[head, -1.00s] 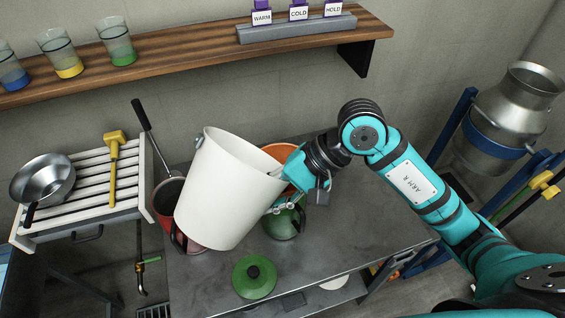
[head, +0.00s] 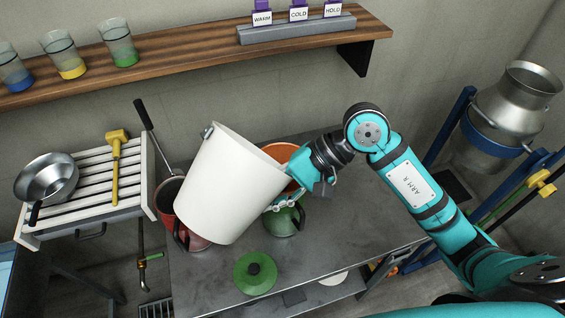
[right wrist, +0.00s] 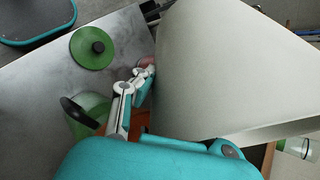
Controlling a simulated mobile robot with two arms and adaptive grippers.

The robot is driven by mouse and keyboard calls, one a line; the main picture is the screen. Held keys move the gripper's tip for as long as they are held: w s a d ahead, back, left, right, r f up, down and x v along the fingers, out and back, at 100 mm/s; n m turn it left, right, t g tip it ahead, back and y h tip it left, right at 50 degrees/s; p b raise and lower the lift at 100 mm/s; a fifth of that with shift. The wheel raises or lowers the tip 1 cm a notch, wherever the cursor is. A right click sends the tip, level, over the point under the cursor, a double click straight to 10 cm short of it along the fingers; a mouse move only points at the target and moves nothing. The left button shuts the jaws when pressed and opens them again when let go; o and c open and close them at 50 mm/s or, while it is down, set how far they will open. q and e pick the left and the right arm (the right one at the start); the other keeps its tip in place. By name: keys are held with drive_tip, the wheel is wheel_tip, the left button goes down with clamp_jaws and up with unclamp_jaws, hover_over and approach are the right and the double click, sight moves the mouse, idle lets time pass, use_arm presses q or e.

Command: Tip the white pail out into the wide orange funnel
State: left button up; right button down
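My right gripper (head: 282,200) is shut on the pail's right side near the upper end. In the right wrist view the pail's pale wall (right wrist: 220,80) fills the right side, beside a gripper finger; the other finger is mostly hidden. The wide orange funnel (head: 280,151) shows behind the pail and gripper, partly covered by both. An orange patch also shows beside the finger in the wrist view. My left gripper is out of view.
A green pot (head: 285,221) and a red pot (head: 167,190) stand close by, partly hidden. A green lid (head: 255,273) lies on the grey bench (head: 345,235). A slatted rack (head: 95,195) is at left, a wooden shelf (head: 190,52) behind. The bench's right part is clear.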

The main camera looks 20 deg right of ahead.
drive_tip(key=shift+d+y+p, duration=0.1)
drive_tip(key=shift+y+p, duration=0.25)
drive_tip(key=shift+y, duration=0.15)
idle(0.4)
drive_tip(key=shift+w+d+r+m+g+y+p, duration=0.1)
drive_tip(key=shift+r+m+g+y+p, duration=0.3)
drive_tip(key=shift+y+p, duration=0.6)
idle(1.9)
